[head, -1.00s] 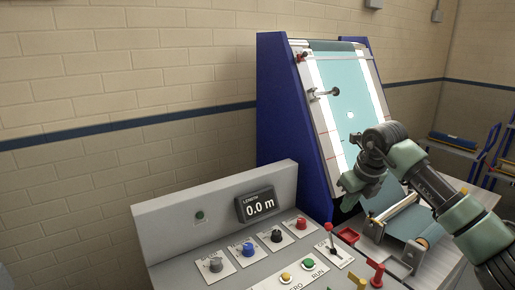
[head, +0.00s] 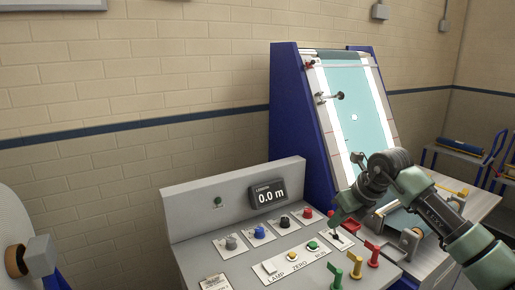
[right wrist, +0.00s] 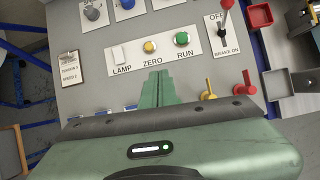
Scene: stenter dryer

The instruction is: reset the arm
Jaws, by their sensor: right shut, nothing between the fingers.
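My right arm comes in from the right in the head view. In the right wrist view the gripper's fingers (right wrist: 158,88) are together and empty, pointing at the panel just below the strip with the ZERO and RUN buttons. The gap to the panel is hard to tell. My left gripper is not in view.
The panel carries a LAMP switch (right wrist: 119,54), a yellow button (right wrist: 150,46), a green button (right wrist: 181,39), several knobs and a display (head: 268,195) reading 0.0 m. Yellow, green and red handles (head: 372,254) stand at its front right. A lit inspection board (head: 345,110) rises behind.

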